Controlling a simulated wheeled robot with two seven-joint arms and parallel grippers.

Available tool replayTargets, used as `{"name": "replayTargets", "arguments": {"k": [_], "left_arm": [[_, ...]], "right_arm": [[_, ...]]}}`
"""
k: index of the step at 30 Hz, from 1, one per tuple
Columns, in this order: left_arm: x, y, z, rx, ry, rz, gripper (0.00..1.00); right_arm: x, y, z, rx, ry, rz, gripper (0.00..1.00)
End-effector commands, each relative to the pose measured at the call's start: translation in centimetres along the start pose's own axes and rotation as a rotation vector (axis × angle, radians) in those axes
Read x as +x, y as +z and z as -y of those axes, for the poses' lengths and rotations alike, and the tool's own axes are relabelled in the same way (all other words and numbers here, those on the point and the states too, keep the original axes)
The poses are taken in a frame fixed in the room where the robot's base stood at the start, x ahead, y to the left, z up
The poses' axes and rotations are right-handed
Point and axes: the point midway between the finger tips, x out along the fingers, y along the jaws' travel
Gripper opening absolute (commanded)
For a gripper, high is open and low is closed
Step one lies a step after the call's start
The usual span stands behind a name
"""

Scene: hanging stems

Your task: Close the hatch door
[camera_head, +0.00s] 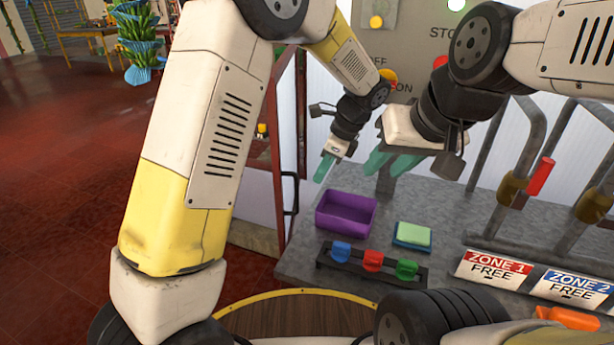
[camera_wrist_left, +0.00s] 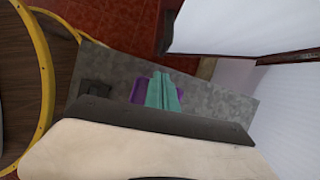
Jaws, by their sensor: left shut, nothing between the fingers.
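The hatch door appears as a panel with a red-brown frame (camera_head: 278,150) left of the grey counter in the head view, partly hidden behind my left arm. A dark handle (camera_head: 291,192) is on its right edge. In the left wrist view, a white panel with a dark edge, which looks like the door (camera_wrist_left: 235,25), stands at an angle to the white wall. My left gripper (camera_head: 324,168) is shut and empty, right of the door and apart from it, above the purple tray. Its teal fingers (camera_wrist_left: 163,92) are together. My right gripper (camera_head: 388,163) is open and empty, its fingers apart.
The purple tray (camera_head: 346,213), a green and blue sponge-like block (camera_head: 412,235) and a rack with coloured clips (camera_head: 372,262) sit on the counter (camera_head: 300,250). Pipes with red handles (camera_head: 541,177) and zone signs (camera_head: 493,268) stand at the right. Open red floor lies left.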

Motion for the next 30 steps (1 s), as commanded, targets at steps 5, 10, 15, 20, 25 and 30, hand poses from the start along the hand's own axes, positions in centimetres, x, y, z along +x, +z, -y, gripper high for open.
{"name": "replayTargets", "arguments": {"k": [5,10,15,20,25,30], "left_arm": [[2.3,0.0,-0.1,0.001,0.004,0.002,0.00],[5.5,0.1,-0.1,0.000,0.005,0.002,0.00],[8.2,0.1,-0.1,-0.001,0.004,0.001,0.00],[9.5,0.1,0.0,-0.003,0.002,0.000,0.00],[9.8,0.1,0.0,-0.003,0.001,-0.001,0.00],[9.8,0.1,0.0,-0.003,0.001,-0.001,0.00]], "right_arm": [[0.0,0.0,0.0,0.000,0.000,0.000,0.34],[0.0,0.0,0.0,0.000,0.000,0.000,0.34],[0.0,0.0,0.0,0.000,0.000,0.000,0.34],[0.0,0.0,0.0,0.000,0.000,0.000,0.34],[0.0,0.0,0.0,0.000,0.000,0.000,0.34],[0.0,0.0,0.0,0.000,0.000,0.000,0.34]]}}
